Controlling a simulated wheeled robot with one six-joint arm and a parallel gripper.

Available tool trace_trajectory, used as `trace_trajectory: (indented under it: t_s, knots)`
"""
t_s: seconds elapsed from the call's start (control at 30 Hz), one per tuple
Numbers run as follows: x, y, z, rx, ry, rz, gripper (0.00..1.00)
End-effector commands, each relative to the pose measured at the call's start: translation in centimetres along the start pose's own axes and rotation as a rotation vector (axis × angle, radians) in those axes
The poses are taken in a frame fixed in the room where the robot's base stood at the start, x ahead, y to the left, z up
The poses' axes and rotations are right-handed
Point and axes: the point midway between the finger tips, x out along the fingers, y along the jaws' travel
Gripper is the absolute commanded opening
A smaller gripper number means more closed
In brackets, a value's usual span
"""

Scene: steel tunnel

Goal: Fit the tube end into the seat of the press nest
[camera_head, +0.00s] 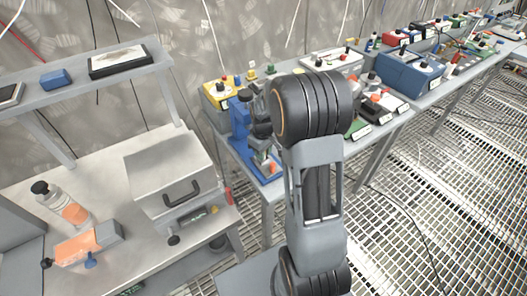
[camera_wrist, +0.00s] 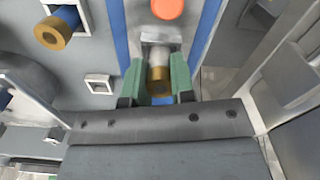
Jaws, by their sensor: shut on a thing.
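My gripper (camera_wrist: 158,72) has green fingers, shut on a short tube (camera_wrist: 160,58) with a silvery body and a brass-coloured end in the wrist view. The tube lies between the fingers, its brass end toward the camera; its far end is hard to make out. A blue press-like stand (camera_head: 240,140) is on the bench in the head view, just left of my arm and partly hidden. Blue strips, perhaps parts of it, show beyond the fingers in the wrist view. I cannot make out the seat. In the head view my arm hides the fingertips and tube.
A brass-ended cylinder (camera_wrist: 52,32), a small white square fitting (camera_wrist: 99,83) and an orange-red round button (camera_wrist: 168,8) lie around the fingers. A grey lidded box (camera_head: 170,170) stands on the left bench. Several devices crowd the bench behind my arm. The grating floor at right is clear.

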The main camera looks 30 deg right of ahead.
Motion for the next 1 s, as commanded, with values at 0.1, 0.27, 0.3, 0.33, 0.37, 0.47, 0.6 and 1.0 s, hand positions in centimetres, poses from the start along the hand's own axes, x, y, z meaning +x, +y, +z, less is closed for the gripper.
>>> trace_trajectory:
  t_s: [0.1,0.27,0.3,0.33,0.37,0.47,0.6,1.0]
  knots:
    - [0.0,0.0,0.0,0.0,0.0,0.0,0.0]
    - [0.3,0.0,0.0,0.0,0.0,0.0,0.0]
    - [0.4,0.0,0.0,0.0,0.0,0.0,0.0]
    - [0.5,0.0,0.0,0.0,0.0,0.0,0.0]
    - [0.4,0.0,0.0,0.0,0.0,0.0,0.26]
    - [0.4,0.0,0.0,0.0,0.0,0.0,0.36]
    - [0.3,0.0,0.0,0.0,0.0,0.0,0.49]
    - [-1.1,0.1,-0.1,0.0,0.003,0.002,0.49]
